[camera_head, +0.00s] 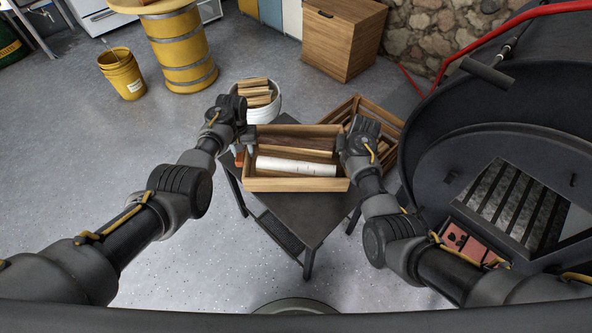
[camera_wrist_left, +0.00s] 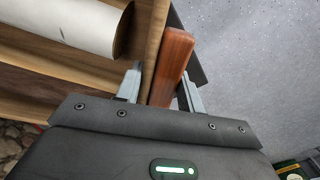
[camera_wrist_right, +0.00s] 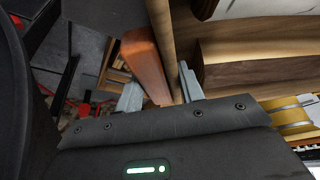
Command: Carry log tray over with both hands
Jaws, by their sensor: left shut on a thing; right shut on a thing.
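The log tray (camera_head: 297,185) is a light wooden box over the small dark table, with a white birch log (camera_head: 296,166) and a darker brown log (camera_head: 295,143) inside. I cannot tell whether it touches the tabletop. My left gripper (camera_head: 243,142) is at the tray's left end. In the left wrist view its fingers (camera_wrist_left: 160,88) are shut on a reddish wooden handle (camera_wrist_left: 173,58). My right gripper (camera_head: 347,151) is at the right end. In the right wrist view its fingers (camera_wrist_right: 160,88) are shut on the matching handle (camera_wrist_right: 143,60).
The dark table (camera_head: 290,213) stands below. A white bucket of split wood (camera_head: 262,104) is behind the tray, and a slatted wooden crate (camera_head: 385,118) is behind right. The black barrel stove (camera_head: 480,130) fills the right side. The grey floor at left is mostly clear around a yellow bucket (camera_head: 123,74).

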